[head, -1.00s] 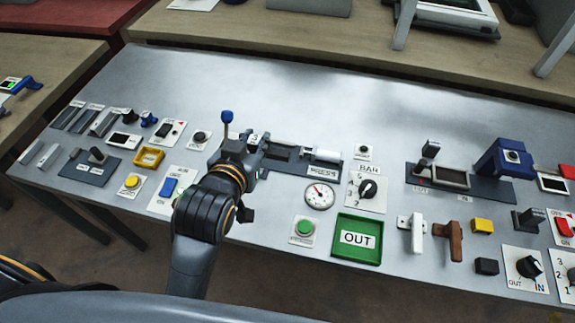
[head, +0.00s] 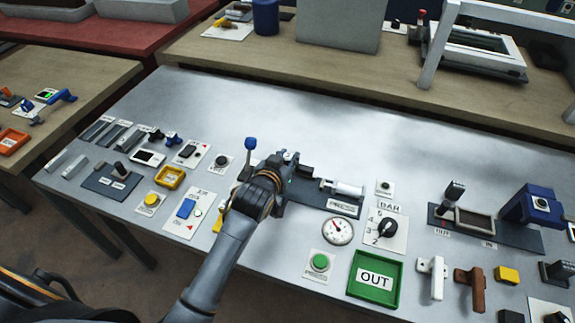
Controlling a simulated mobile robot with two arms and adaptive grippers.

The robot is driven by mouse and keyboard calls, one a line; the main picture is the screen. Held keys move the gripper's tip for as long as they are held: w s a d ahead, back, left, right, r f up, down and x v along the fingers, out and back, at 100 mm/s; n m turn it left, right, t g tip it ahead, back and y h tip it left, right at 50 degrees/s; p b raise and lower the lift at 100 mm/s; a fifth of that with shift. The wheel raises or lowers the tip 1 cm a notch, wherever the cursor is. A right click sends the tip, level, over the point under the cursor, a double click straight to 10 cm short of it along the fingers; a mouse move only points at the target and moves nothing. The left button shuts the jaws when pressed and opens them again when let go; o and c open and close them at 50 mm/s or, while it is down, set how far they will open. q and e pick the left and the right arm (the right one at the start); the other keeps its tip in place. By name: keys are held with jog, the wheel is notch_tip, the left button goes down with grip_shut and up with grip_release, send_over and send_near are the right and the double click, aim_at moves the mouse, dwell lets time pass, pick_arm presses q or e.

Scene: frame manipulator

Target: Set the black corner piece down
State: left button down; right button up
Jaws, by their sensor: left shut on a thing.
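My left gripper (head: 284,172) is over the left part of the press station (head: 322,204), just right of its blue-knobbed lever (head: 250,144). Its fingers point away from me and are mostly hidden behind my own wrist. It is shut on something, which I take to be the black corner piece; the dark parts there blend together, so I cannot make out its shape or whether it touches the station. The white cylinder of the press (head: 342,188) lies to the right of the gripper. My right gripper is not in view.
A green OUT tray (head: 353,277), a gauge (head: 338,231), a green button (head: 320,262) and a BAR dial (head: 387,228) are to the right. Switches and a yellow frame (head: 171,178) are to the left. The metal table's back half (head: 270,110) is clear.

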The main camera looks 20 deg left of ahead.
pick_arm(q)
jog(key=shift+f, duration=1.55)
jog(key=shift+f, duration=0.15)
jog(key=shift+f, duration=0.5)
jog(key=c, duration=1.1)
grip_release()
jog(key=shift+c, duration=0.2)
jog(key=shift+r, duration=0.3)
jog(key=v, duration=1.2)
jog(key=shift+r, duration=0.4)
